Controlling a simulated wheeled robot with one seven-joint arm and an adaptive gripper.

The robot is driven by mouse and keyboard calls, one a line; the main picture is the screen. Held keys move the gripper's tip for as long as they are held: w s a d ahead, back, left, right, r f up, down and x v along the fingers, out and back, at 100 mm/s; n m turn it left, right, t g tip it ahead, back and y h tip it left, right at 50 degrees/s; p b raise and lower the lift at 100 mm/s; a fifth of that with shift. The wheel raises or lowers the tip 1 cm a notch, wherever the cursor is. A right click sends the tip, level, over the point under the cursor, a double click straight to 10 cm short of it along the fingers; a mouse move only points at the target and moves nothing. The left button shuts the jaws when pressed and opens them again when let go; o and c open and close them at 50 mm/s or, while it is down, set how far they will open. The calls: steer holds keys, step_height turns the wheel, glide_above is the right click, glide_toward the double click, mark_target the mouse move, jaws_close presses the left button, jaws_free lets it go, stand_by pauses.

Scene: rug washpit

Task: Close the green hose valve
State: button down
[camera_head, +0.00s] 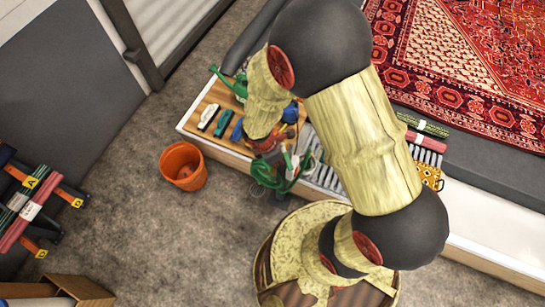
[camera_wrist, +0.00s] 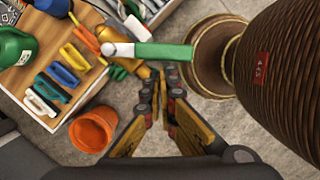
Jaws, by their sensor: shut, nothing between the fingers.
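The green valve lever (camera_wrist: 165,51) shows in the wrist view just beyond my fingertips. It lies across the picture, with its silver pivot end (camera_wrist: 122,50) on the left and its green grip pointing right. A brass-coloured body (camera_wrist: 146,75) shows below the lever, partly hidden. My gripper (camera_wrist: 160,88) is shut and empty, its tips just below the lever in the picture; I cannot tell whether they touch it. In the head view the green hose (camera_head: 272,178) hangs in coils at the bench's front, and my arm hides much of the valve area.
A wooden bench top (camera_head: 202,108) holds several brushes (camera_wrist: 46,88) and a green can (camera_wrist: 14,46). An orange bucket (camera_head: 183,166) stands on the floor in front. A red patterned rug (camera_head: 470,60) lies at the upper right. The floor left of the bucket is clear.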

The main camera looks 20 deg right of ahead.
mark_target(290, 162)
steer(key=d+n, duration=0.2)
steer(key=n, duration=0.1)
steer(key=s+d+n+t, duration=0.1)
steer(key=d+n, duration=0.1)
steer(key=n, duration=0.1)
steer(key=shift+s, duration=0.2)
steer(key=shift+d+n+t+y, duration=0.3)
steer(key=shift+d+n, duration=0.05)
steer(key=shift+n, duration=0.25)
steer(key=shift+w+d, duration=0.1)
steer(key=shift+d, duration=0.35)
steer(key=shift+w, duration=0.15)
